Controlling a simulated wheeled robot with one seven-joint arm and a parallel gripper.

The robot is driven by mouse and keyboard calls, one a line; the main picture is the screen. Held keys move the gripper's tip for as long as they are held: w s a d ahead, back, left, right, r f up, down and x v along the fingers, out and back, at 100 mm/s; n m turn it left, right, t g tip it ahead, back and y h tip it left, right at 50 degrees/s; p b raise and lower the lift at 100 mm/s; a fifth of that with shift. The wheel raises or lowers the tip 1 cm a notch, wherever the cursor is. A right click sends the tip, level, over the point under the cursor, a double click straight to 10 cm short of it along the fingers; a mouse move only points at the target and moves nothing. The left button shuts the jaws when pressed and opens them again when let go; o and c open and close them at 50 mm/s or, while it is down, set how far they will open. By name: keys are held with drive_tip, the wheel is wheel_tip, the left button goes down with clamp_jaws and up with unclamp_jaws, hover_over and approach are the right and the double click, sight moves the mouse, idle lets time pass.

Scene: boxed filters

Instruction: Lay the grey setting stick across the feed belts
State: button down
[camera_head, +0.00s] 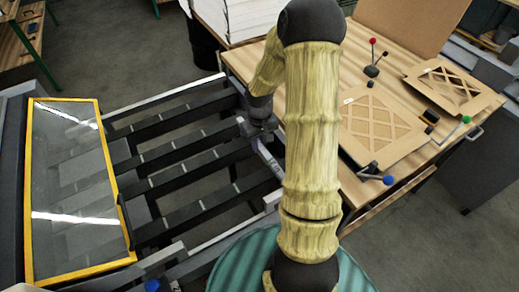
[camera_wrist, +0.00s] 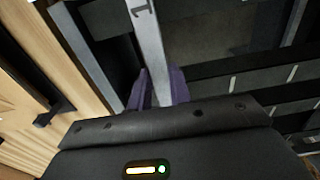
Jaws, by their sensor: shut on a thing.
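The grey setting stick (camera_wrist: 148,45) is in my gripper (camera_wrist: 158,82) in the wrist view. The purple fingers are shut on it from both sides. The stick runs away from the fingers to the top edge of the picture, with a dark numeral on its face. The feed belts (camera_head: 190,151) are several dark parallel strips with white marks in the head view, with gaps between them. They also show at the right of the wrist view (camera_wrist: 264,85). My gripper is at the right end of the belts, beside the table. Whether the stick touches a belt cannot be told.
A yellow-framed clear panel (camera_head: 75,180) stands at the belts' left end. The wooden table (camera_head: 395,75) at right holds cardboard pieces (camera_head: 378,125), a patterned frame (camera_head: 452,87) and small ball-ended tools (camera_head: 372,68). A white stack (camera_head: 236,18) is behind. Floor shows between the belts.

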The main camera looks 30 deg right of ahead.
sight(260, 145)
wheel_tip(260, 145, down, 4)
drive_tip(key=shift+f+p, duration=0.1)
drive_tip(key=shift+p, duration=0.4)
drive_tip(key=shift+f+b, duration=0.35)
drive_tip(key=c, duration=1.3)
unclamp_jaws()
drive_tip(key=shift+r, duration=0.1)
drive_tip(key=shift+r+p, duration=0.45)
drive_tip(key=shift+r, duration=0.1)
drive_tip(key=shift+w+r+b, duration=0.1)
drive_tip(key=shift+r+b, duration=0.2)
drive_tip(key=shift+r, duration=0.05)
wheel_tip(260, 145, up, 11)
drive_tip(key=shift+f+b, duration=0.1)
drive_tip(key=shift+b, duration=0.65)
